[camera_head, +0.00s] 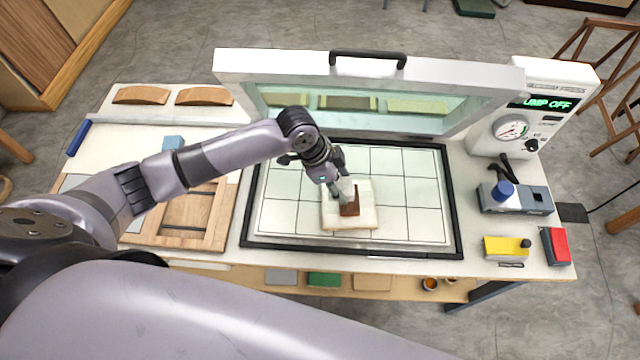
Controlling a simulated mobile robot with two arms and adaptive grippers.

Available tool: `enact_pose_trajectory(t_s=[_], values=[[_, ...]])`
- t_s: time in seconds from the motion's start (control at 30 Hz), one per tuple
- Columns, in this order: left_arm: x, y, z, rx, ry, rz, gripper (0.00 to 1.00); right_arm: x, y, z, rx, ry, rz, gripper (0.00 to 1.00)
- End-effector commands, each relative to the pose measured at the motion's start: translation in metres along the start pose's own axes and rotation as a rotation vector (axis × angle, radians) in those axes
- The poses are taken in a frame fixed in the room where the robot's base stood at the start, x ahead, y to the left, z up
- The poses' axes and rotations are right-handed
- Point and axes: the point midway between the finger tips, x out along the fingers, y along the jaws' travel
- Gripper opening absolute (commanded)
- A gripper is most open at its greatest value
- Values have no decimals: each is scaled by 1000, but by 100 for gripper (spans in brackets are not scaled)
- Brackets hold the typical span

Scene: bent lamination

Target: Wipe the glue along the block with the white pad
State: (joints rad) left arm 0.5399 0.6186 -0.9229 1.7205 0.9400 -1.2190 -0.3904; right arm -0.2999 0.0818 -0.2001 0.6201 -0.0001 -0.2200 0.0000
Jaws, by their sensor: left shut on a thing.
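A pale cream block (364,219) lies flat on the white gridded bed of the press, near its middle. A dark brown patch (350,208) shows on top of the block, apparently glue. My left gripper (343,184) is over the block, pointing down, and is shut on a small whitish piece that appears to be the white pad (347,188). The pad is at the upper edge of the brown patch; whether it touches the block is hard to tell. The fingers partly hide it. My right gripper is not in view.
The press lid (440,75) stands open behind the bed, with a black frame (455,220) around the bed. A gauge box (540,100) reading "UMP OFF" stands right. A wooden frame (215,238) lies left. Yellow (503,248) and red (556,246) items sit front right.

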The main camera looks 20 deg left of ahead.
Motion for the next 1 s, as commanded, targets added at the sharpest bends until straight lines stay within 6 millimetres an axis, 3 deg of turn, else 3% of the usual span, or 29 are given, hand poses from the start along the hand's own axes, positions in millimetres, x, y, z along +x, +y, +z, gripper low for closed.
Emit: enact_pose_trajectory(t_s=[0.03,0.2,0.4,0.83,1.0], values=[[7,1,-20,2,7,4,24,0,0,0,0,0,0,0],[26,2,-68,4,5,3,24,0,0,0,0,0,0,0],[36,7,-99,9,-5,1,24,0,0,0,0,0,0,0],[59,7,-89,9,-7,1,24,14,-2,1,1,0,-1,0],[80,7,-78,9,-6,1,24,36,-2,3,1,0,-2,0]])
